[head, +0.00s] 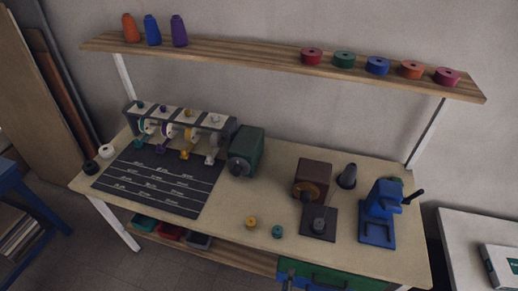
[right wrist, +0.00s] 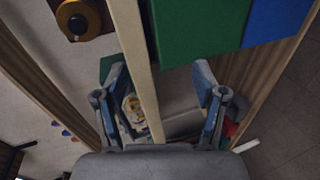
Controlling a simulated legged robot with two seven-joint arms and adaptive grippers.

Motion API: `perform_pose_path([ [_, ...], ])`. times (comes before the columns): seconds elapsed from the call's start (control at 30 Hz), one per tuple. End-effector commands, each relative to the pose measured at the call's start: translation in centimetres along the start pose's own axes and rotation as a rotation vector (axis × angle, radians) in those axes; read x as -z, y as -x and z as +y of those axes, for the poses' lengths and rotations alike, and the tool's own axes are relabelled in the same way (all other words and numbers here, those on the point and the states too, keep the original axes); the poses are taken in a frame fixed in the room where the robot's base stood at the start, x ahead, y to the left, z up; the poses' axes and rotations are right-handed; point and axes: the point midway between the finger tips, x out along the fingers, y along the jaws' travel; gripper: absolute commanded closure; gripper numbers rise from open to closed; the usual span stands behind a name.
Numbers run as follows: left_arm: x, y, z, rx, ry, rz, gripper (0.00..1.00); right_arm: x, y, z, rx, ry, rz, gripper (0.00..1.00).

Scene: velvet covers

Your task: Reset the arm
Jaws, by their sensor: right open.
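My right gripper (right wrist: 162,90) is open and empty in the right wrist view, its two blue-padded fingers spread wide. The pale front edge (right wrist: 137,70) of the workbench runs between the fingers in the picture; I cannot tell how far off it is, and I see no grip on it. In the head view only a small grey part, seemingly of my right gripper (head: 287,281), shows at the bottom, in front of the bench's green drawer (head: 330,277). My left gripper is not in view.
The workbench (head: 270,190) carries a dark ruled mat (head: 160,180), a green machine (head: 246,150), a brown machine (head: 312,178) and a blue press (head: 378,215). An upper shelf (head: 250,61) holds cones and spools. Small yellow (head: 251,222) and teal (head: 277,231) pieces lie near the front edge.

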Motion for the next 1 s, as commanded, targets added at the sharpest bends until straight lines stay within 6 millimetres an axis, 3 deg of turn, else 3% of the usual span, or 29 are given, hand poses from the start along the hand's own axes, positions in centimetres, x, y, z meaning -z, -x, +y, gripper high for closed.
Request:
perform_pose_path([
  [0.17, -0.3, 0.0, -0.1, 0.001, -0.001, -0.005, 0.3, -2.1, -0.8, -7.5, 0.192, -0.069, -0.016, 0.3],
  [0.27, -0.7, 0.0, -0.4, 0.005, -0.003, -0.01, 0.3, -4.3, -0.7, -13.3, 0.344, -0.137, -0.049, 0.3],
  [0.33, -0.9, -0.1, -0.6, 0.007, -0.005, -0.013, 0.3, -6.5, -0.1, -18.3, 0.474, -0.211, -0.093, 0.3],
  [0.5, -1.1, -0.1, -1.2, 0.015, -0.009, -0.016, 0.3, -13.4, 3.6, -29.9, 0.787, -0.477, -0.289, 0.3],
  [0.6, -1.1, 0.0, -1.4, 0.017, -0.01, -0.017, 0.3, -17.1, 6.4, -34.8, 0.913, -0.652, -0.436, 0.3],
  [0.7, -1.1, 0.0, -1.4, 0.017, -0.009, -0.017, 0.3, -19.6, 8.8, -37.7, 0.982, -0.803, -0.563, 0.3],
  [0.8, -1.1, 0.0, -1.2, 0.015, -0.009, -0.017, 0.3, -21.1, 10.2, -39.2, 1.011, -0.897, -0.643, 0.3],
  [1.0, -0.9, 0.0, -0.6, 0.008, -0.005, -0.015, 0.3, -21.6, 10.9, -39.7, 1.022, -0.943, -0.679, 0.3],
])
